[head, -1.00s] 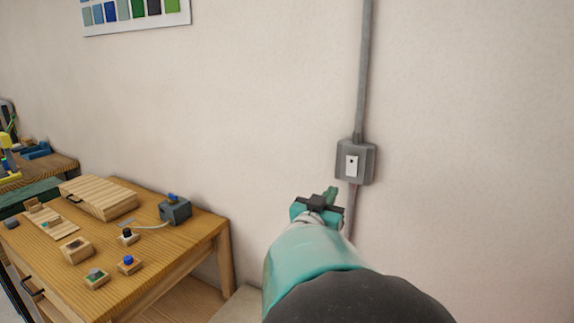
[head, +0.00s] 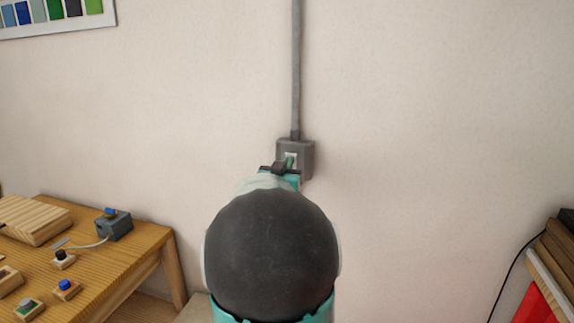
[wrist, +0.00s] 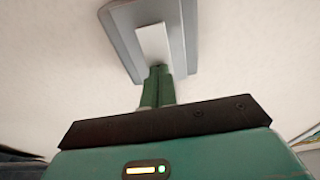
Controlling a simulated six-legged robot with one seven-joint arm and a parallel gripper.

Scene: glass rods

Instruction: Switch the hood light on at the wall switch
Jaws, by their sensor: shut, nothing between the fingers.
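The wall switch is a grey box (head: 306,153) on the wall with a light rocker plate (head: 290,155), under a vertical grey conduit. In the wrist view the grey box (wrist: 180,28) and its white rocker (wrist: 152,42) fill the top middle. My gripper (head: 289,162) is in front of the switch, its green fingers shut together and empty. In the wrist view the fingertips (wrist: 158,70) overlap the lower end of the rocker; I cannot tell whether they touch it. The arm and fingers hide part of the box in the head view.
A wooden table (head: 140,250) with small blocks, buttons and a grey-blue box (head: 114,227) stands at the left. A shelf with a red item (head: 537,308) is at the right edge. A colour chart (head: 50,15) hangs upper left. The wall around the switch is clear.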

